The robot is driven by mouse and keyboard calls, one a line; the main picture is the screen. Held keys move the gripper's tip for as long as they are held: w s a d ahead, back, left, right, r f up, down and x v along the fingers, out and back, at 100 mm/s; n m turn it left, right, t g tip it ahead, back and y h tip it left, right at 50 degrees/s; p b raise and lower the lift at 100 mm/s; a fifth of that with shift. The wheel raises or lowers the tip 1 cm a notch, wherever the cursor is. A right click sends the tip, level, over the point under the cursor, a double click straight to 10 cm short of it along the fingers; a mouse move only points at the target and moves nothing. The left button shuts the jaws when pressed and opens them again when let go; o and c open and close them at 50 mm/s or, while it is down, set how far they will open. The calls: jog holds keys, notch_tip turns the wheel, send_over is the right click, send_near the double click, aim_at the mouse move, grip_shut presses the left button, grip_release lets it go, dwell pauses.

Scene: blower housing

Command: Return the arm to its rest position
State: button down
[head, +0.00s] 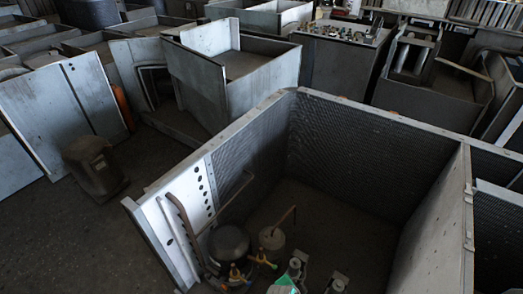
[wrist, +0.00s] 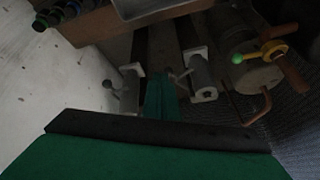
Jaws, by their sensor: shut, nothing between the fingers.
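My gripper (wrist: 161,88) shows in the wrist view as narrow green fingers, shut and empty, beyond a dark bar and a broad green surface. The fingers point between two grey cylindrical fittings with pale ends, a left fitting (wrist: 130,90) and a right fitting (wrist: 203,77). I cannot tell whether the fingers touch either one. In the head view a small green part (head: 285,284) shows at the bottom edge, by the fittings inside the open housing (head: 210,180); I cannot tell for sure that it is my gripper. Most of my arm is out of view.
The housing has high mesh walls (head: 350,145) and a divider panel (head: 440,225) at right. A dark round compressor (head: 228,243) and pipes stand inside. A valve with a yellow and green handle (wrist: 262,52) is at right in the wrist view.

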jog(key=s+a+r+n+t+y, duration=0.1)
jog(key=s+a+r+n+t, duration=0.15)
jog(key=s+a+n, duration=0.35)
jog(key=s+a+r+n+t+y, duration=0.2)
jog(key=s+a+t, duration=0.15)
jog(key=s, duration=0.45)
jog(key=s+a+r+n+t, duration=0.2)
jog(key=s+r, duration=0.3)
jog(key=r, duration=0.4)
jog(key=s+a+r+n+t+y, duration=0.1)
jog(key=s+a+r+t, duration=0.1)
jog(key=s+r, duration=0.4)
notch_tip(320, 180, up, 4)
jog(key=shift+a+f+n+t, duration=0.25)
jog(key=shift+a+n+t, duration=0.15)
jog(key=shift+t, duration=0.2)
jog(key=shift+s, duration=0.1)
